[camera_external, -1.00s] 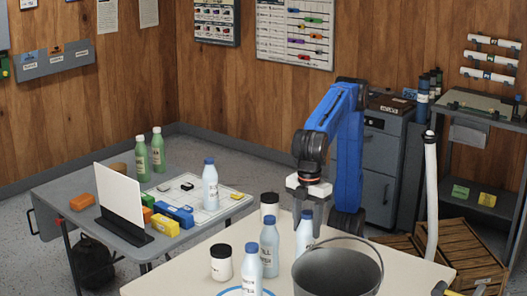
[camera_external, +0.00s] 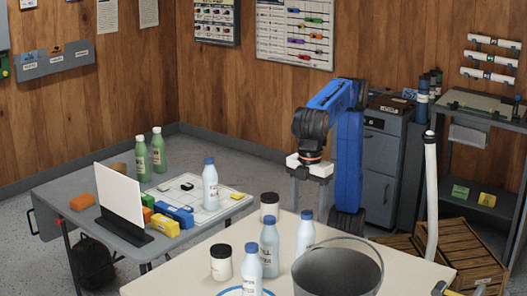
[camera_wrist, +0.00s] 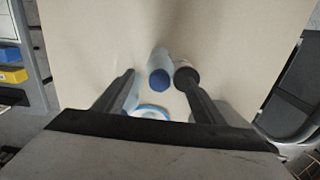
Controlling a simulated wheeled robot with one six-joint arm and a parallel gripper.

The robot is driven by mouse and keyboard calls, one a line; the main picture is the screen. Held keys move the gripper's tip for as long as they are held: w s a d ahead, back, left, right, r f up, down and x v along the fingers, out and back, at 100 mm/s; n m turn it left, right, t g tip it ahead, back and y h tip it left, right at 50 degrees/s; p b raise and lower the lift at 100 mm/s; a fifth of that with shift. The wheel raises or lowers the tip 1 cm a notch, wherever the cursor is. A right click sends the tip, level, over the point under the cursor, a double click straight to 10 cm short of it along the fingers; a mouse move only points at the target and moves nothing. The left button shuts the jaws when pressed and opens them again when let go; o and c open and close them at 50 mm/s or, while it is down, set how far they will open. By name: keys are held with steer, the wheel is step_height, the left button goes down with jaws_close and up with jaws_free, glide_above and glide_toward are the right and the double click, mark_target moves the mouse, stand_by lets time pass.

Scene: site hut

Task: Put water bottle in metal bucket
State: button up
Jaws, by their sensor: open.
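In the external view, white bottles with blue caps stand on the near table: a rear one (camera_external: 305,236), a middle one (camera_external: 269,246) and a front one (camera_external: 252,272). Another blue-capped white bottle (camera_external: 210,188) stands on the grey table. I cannot tell which is meant. My gripper (camera_external: 308,207) is open and empty, above and behind the rear bottle. In the wrist view, a blue-capped bottle (camera_wrist: 159,80) shows between my fingers (camera_wrist: 156,71).
Black-lidded white jars stand among the bottles, one at the front left (camera_external: 221,264) and one behind (camera_external: 269,208). The grey table at left holds a white panel (camera_external: 119,196), coloured blocks and green bottles (camera_external: 158,152).

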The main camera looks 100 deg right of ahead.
step_height(320, 180, up, 6)
steer(key=shift+f, duration=0.1)
stand_by(0.4)
steer(key=w+d+f+m, duration=0.1)
steer(key=w+d, duration=0.2)
steer(key=d, duration=0.4)
steer(key=w+d+f+m, duration=0.1)
steer(key=w+d, duration=0.2)
steer(key=d, duration=0.4)
steer(key=s+d+f+m+t, duration=0.1)
steer(key=d+f, duration=0.3)
steer(key=d, duration=0.5)
steer(key=s+d+f+m+t, duration=0.1)
steer(key=d+f, duration=0.3)
steer(key=d, duration=0.4)
steer(key=s+d+f+m+t+y, duration=0.1)
steer(key=d+f, duration=0.3)
steer(key=d, duration=0.5)
steer(key=shift+s+d+f+m, duration=0.35)
steer(key=shift+s+m, duration=0.05)
steer(key=shift+m, duration=0.3)
steer(key=shift+o, duration=0.3)
steer(key=s+d+f+m+t+h, duration=0.1)
steer(key=s+d+f+m, duration=0.1)
steer(key=s+d+f, duration=0.5)
step_height(320, 180, down, 4)
steer(key=shift+s+d+f+m+t, duration=0.1)
steer(key=shift+s+d+m+t, duration=0.25)
steer(key=shift+d, duration=0.8)
